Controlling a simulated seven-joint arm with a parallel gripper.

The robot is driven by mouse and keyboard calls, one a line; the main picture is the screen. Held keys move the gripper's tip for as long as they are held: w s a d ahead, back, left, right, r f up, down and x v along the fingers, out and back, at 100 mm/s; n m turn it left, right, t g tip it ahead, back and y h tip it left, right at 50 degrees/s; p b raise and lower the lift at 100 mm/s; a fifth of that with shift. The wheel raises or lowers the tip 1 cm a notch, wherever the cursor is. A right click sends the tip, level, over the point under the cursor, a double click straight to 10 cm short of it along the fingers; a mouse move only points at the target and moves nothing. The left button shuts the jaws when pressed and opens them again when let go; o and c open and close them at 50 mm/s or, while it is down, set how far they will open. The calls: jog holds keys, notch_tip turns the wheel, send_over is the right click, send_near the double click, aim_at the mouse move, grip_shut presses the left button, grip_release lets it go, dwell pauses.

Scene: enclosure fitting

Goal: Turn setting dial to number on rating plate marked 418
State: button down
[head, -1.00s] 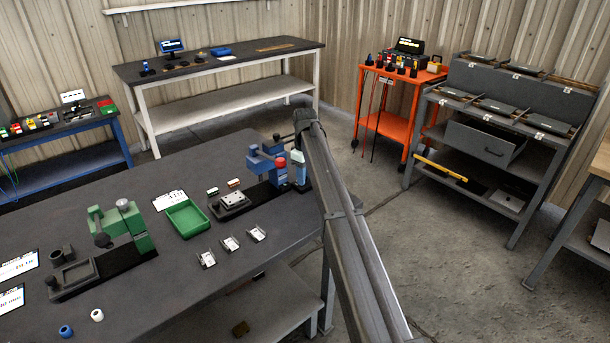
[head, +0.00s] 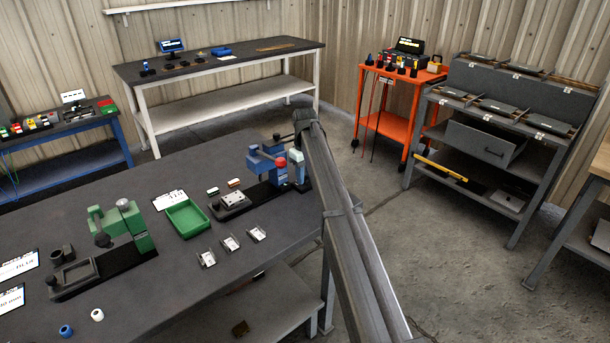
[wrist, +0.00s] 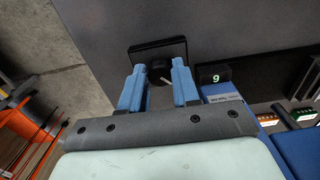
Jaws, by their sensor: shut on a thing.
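In the wrist view, my gripper (wrist: 158,76) has its two blue fingers on either side of a small dark setting dial (wrist: 159,69). It is shut on the dial, and the fingers hide part of it. A light pointer line shows by the dial, on a dark square plate (wrist: 145,50). A small display (wrist: 215,77) to the right shows a green 9. In the head view, my gripper (head: 297,182) is low at the right end of the dark bench, beside the blue press (head: 262,162). The dial is hidden there. I cannot make out a plate marked 418.
A green press (head: 130,225), a green tray (head: 187,218) and several small metal brackets (head: 231,243) are on the bench (head: 190,275). White cards (head: 168,199) lie there too, their print too small to read. An orange cart (head: 385,125) stands behind to the right.

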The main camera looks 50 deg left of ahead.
jog(key=c, duration=0.8)
grip_release()
jog(key=shift+r, duration=0.15)
notch_tip(320, 180, up, 14)
jog(key=shift+f, duration=0.2)
